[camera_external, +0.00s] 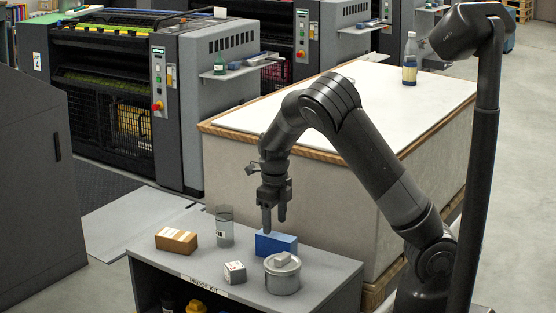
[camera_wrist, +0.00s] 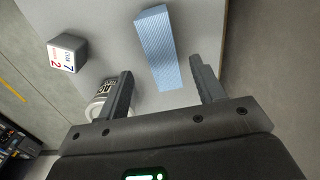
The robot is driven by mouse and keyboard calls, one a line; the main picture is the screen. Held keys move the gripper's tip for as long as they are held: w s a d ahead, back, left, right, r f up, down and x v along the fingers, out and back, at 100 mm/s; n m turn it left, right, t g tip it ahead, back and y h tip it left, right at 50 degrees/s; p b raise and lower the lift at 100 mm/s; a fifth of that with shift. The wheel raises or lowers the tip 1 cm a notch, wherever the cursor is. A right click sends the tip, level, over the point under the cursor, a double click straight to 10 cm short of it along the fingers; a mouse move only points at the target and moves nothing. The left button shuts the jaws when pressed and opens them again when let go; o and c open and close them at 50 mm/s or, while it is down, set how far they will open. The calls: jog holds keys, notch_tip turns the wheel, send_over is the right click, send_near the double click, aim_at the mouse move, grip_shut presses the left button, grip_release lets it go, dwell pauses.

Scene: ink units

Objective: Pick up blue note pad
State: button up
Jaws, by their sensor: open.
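The blue note pad (camera_external: 276,244) is a blue block standing on the grey shelf top, behind a lidded metal pot that hides part of its front. In the wrist view the pad (camera_wrist: 158,47) looks light blue with fine lines along its edge. My gripper (camera_external: 275,223) points down just above the pad. In the wrist view my gripper (camera_wrist: 161,72) is open, with one finger on either side of the pad's near end. Nothing is between the fingers in a grip, and I see no clear contact with the pad.
The metal pot (camera_external: 283,275), a small printed cube (camera_external: 235,272), a brown box (camera_external: 177,241) and a clear labelled jar (camera_external: 224,227) share the shelf top. A labelled container (camera_wrist: 101,103) lies near the left finger. A pale-topped bench (camera_external: 350,105) stands behind.

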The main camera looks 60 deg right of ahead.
aim_at(276, 246)
notch_tip(276, 246, down, 9)
jog(key=shift+s+d, duration=0.15)
dwell(0.4)
jog(key=shift+c, duration=0.3)
jog(key=c, duration=1.1)
